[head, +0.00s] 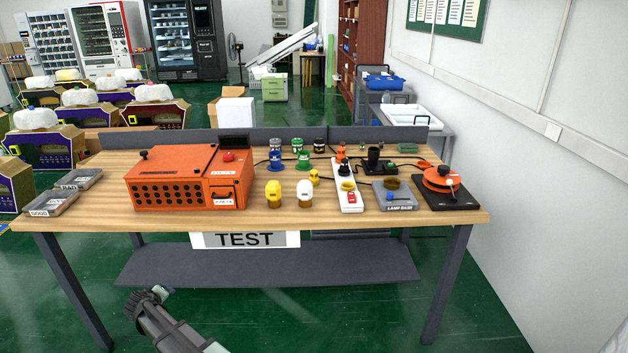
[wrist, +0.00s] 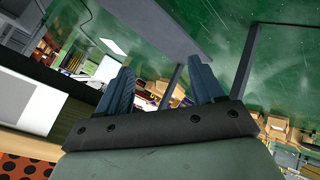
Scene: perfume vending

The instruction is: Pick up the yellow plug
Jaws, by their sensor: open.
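Another yellow part (head: 348,185) is on the white and red power strip (head: 349,201); the pieces are too small to tell surely which is the plug. My gripper (head: 150,299) is low in front of the table, left of its middle, well away from these pieces. In the wrist view my gripper (wrist: 163,78) has its two fingers apart with nothing between them. No yellow piece can be made out clearly there.
An orange box (head: 185,179) stands left on the table (head: 110,205). Blue and green pieces (head: 275,158) stand behind the yellow ones. A grey lamp base (head: 394,199) and an orange-topped black device (head: 441,186) are at right. A lower shelf (head: 270,265) runs under the tabletop.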

